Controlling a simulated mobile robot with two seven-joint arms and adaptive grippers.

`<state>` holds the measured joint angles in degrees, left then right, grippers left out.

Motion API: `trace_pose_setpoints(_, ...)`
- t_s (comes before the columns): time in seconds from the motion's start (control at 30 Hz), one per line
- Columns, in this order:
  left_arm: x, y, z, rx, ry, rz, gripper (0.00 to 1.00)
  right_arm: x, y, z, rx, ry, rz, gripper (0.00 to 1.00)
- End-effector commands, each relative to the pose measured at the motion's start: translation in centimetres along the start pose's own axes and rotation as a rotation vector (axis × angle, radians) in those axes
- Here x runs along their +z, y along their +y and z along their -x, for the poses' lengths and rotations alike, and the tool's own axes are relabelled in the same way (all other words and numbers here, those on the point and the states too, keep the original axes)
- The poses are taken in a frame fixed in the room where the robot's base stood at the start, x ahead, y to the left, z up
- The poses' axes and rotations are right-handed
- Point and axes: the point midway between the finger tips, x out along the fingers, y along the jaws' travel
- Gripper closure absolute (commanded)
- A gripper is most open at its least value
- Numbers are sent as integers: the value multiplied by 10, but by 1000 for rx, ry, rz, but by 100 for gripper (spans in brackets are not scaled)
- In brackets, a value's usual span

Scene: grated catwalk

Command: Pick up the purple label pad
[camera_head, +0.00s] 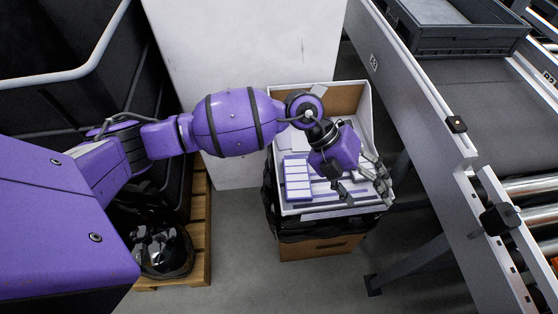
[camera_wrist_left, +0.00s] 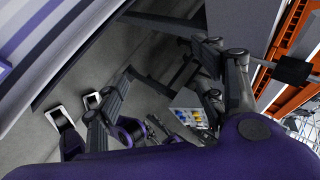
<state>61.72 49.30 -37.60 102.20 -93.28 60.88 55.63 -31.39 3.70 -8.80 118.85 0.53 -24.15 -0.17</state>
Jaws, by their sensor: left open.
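White label pads with purple edges and stripes (camera_head: 298,178) lie in a white-rimmed box (camera_head: 278,212). I cannot single out which is the purple label pad; my gripper and forearm hide part of the box. My left gripper (camera_head: 362,187) is over the right side of the box, open, with its fingers spread toward the box's right front corner. In the left wrist view the open fingers (camera_wrist_left: 165,68) have nothing between them but floor and distant things. A pale surface with purple bands (camera_wrist_left: 35,35) shows at that view's upper left. My right gripper is not in view.
The box sits on a black-lined brown carton (camera_head: 318,246). A conveyor with a grey side rail (camera_head: 420,100) runs close on the right, with a grey crate (camera_head: 460,38) on it. A wooden pallet (camera_head: 200,225) and a black bin (camera_head: 60,110) stand at left.

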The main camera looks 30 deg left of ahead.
Motion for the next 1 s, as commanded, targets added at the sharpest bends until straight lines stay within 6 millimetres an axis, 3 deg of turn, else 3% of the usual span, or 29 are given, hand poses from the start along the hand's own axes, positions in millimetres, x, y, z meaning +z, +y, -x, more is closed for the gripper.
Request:
trace_pose_setpoints(0.03, 27, 33, 11, 169, -59, 7, 37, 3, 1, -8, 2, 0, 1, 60)
trace_pose_setpoints(0.1, 52, 76, 34, 381, -145, 70, 37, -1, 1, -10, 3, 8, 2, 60)
trace_pose_setpoints(0.23, 74, 122, 73, 610, -276, 195, 37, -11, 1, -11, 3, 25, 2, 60)
trace_pose_setpoints(0.33, 80, 138, 90, 692, -336, 259, 37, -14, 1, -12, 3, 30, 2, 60)
trace_pose_setpoints(0.47, 83, 149, 94, 729, -364, 291, 37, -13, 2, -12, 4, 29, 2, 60)
trace_pose_setpoints(1.0, 97, 193, 48, 729, -359, 292, 37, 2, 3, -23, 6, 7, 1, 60)
